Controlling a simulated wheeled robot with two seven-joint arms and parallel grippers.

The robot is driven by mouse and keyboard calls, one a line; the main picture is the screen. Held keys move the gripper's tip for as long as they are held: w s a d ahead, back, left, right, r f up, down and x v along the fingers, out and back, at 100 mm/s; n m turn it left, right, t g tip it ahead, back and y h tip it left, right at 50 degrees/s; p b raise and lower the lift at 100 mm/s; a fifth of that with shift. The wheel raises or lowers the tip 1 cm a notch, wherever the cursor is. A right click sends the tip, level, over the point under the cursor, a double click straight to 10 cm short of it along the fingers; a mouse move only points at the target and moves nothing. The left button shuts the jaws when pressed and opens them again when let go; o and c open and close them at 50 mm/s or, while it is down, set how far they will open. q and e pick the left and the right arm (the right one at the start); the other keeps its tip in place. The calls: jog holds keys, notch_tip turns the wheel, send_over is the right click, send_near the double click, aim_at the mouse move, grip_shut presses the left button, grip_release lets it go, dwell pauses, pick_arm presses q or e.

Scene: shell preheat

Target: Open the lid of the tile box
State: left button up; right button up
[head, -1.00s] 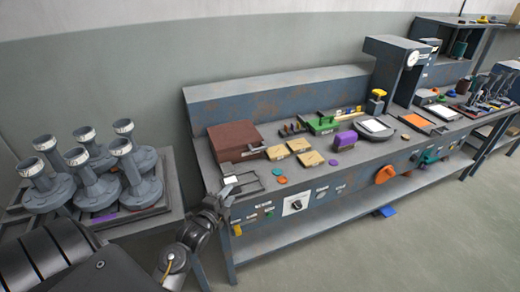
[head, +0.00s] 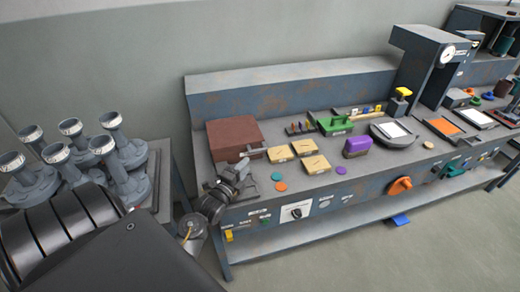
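The likely tile box is a closed reddish-brown box (head: 233,135) at the left end of the workbench; its label is not readable. A small grey handle-like part (head: 252,152) sticks out at its front right. My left gripper (head: 240,168) is just in front of the box, over the bench's front edge, and looks apart from it. Its fingers are small and overlap grey parts, so I cannot tell whether they are open. My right gripper is not in view.
Several tan tiles (head: 280,154) lie right of the box, with an orange disc (head: 281,186) before them. A purple block (head: 357,147) and a green tool (head: 335,124) stand farther right. Several grey flanged parts (head: 121,151) stand on the left table.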

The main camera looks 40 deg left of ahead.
aim_at(257, 152)
pick_arm(q)
jog(key=w, duration=0.2)
jog(key=w+a+p, duration=0.1)
jog(key=w, duration=0.5)
jog(key=shift+w+a+p, duration=0.25)
jog(key=shift+a+p, duration=0.05)
jog(key=shift+p, duration=0.1)
jog(key=shift+w+a, duration=0.15)
jog(key=shift+w, duration=0.7)
grip_shut()
